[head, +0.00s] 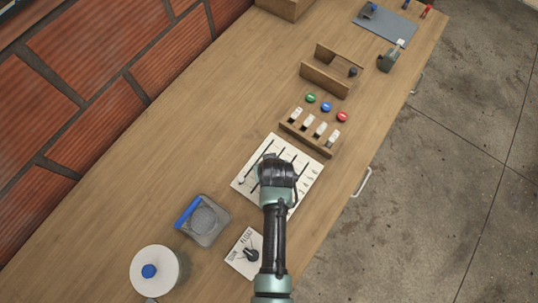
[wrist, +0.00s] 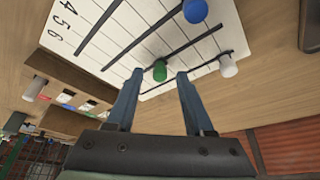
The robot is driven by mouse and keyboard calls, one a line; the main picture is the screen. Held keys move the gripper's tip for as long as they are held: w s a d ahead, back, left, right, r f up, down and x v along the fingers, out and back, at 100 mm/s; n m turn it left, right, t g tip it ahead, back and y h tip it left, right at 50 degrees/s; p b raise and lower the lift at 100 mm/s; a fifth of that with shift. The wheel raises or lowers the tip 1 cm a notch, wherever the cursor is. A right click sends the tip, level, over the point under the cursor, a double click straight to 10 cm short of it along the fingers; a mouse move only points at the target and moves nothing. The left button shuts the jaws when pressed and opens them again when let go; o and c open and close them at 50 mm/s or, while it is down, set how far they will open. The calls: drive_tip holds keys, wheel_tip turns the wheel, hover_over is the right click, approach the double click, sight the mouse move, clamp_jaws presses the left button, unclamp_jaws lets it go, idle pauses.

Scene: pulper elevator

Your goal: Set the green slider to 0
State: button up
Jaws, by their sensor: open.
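The white slider panel (head: 250,178) lies on the wooden bench, with dark slots and a printed scale; 4, 5 and 6 show at the left of the panel in the wrist view (wrist: 90,18). The green slider knob (wrist: 160,70) stands between the two fingertips of my open gripper (wrist: 159,76). Small gaps seem to remain beside it; contact is unclear. In the head view my gripper (head: 277,172) covers much of the panel and hides the green knob. The 0 mark is not readable.
A blue knob (wrist: 195,10) and a white knob (wrist: 228,66) stand near the green one. A dial plate (head: 238,262), a blue-edged container (head: 203,221) and a white lidded pot (head: 153,272) sit nearer.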

clamp_jaws()
idle(1.4)
